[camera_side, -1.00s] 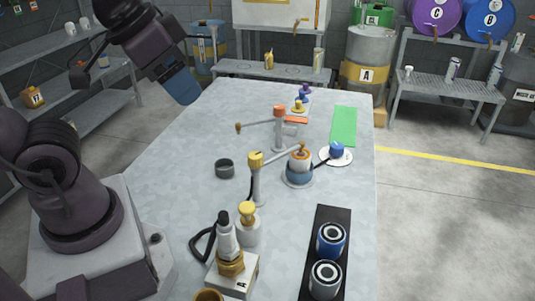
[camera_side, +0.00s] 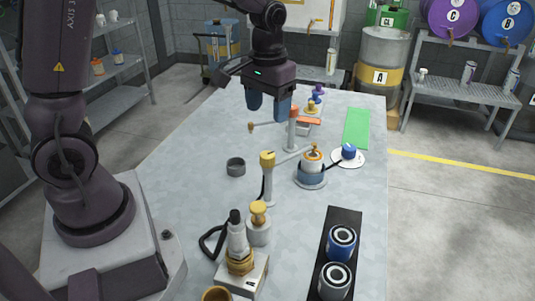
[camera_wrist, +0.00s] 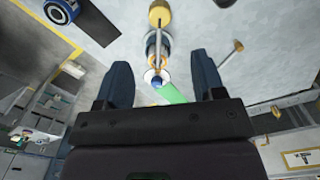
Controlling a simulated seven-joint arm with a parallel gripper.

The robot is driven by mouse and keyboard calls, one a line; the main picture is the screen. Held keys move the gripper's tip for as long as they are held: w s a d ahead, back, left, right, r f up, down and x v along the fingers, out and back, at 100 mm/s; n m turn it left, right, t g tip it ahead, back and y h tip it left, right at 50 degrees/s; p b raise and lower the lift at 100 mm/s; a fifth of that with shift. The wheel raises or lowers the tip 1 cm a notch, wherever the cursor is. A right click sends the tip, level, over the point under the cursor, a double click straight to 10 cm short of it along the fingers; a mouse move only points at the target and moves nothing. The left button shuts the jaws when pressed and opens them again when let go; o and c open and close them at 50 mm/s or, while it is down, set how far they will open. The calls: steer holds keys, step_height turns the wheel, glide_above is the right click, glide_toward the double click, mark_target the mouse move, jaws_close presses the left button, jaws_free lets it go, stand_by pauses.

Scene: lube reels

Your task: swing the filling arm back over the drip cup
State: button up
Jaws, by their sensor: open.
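The yellow-capped filling arm (camera_side: 267,160) stands on a post mid-table, its thin spout reaching right over an orange-topped canister (camera_side: 311,166). The dark drip cup (camera_side: 236,168) sits on the table left of that post, away from the spout. In the wrist view the yellow cap (camera_wrist: 159,15) shows at the top, with the cup (camera_wrist: 223,3) partly cut off at the upper edge. My gripper (camera_side: 269,112) is open and empty, fingers down, above the table behind the yellow post. Its two fingers also show in the wrist view (camera_wrist: 160,75).
An orange-topped post (camera_side: 293,120) with a knobbed arm reaching left stands close by my gripper. A white disc (camera_side: 347,159) with a blue knob, a green mat (camera_side: 357,128), a grease fitting (camera_side: 239,250) and a black tray (camera_side: 328,285) with two reels are around. The left table side is clear.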

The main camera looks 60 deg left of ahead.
mark_target(267, 154)
step_height(267, 154, down, 12)
steer(key=shift+f, duration=0.1)
stand_by(0.4)
jaws_close()
